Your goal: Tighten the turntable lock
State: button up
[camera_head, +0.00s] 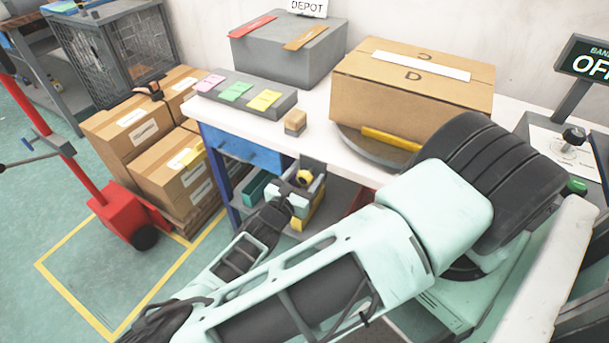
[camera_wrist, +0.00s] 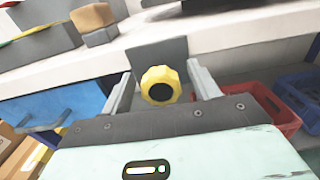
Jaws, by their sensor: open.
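A yellow lobed knob with a black centre (camera_wrist: 160,86), which looks like the turntable lock, sits on a grey plate (camera_wrist: 158,52) at the bench's front edge. It also shows small in the head view (camera_head: 304,178). My gripper (camera_wrist: 161,88) is open, with one finger on each side of the knob in the wrist view. I cannot tell whether the fingers touch it. In the head view my gripper (camera_head: 300,188) is below the bench edge, partly hidden by its own body. The round grey turntable (camera_head: 350,139) lies on the bench under a cardboard box (camera_head: 400,100).
A yellow bar (camera_head: 390,138) lies at the turntable's front. A small brown block (camera_head: 295,122) and a grey tray with coloured cards (camera_head: 240,94) stand left of it. A blue drawer (camera_head: 240,150) and red crate (camera_wrist: 270,110) are below. Stacked boxes (camera_head: 150,150) stand left.

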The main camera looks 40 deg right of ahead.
jog(key=shift+c, duration=0.3)
jog(key=c, duration=0.9)
jog(key=shift+m, duration=0.4)
jog(key=m, duration=0.4)
jog(key=shift+s+m, duration=0.1)
jog(key=shift+m, duration=0.2)
jog(key=m+b, duration=0.1)
jog(key=m, duration=0.3)
jog(key=shift+f+m, duration=0.15)
jog(key=shift+m, duration=0.15)
jog(key=m+b, duration=0.2)
jog(key=m, duration=0.3)
jog(key=shift+s+f+b, duration=0.1)
jog(key=shift+f+b, duration=0.05)
jog(key=shift+b, duration=0.2)
jog(key=m+b, duration=0.2)
jog(key=m, duration=0.3)
jog(key=shift+m+b, duration=0.3)
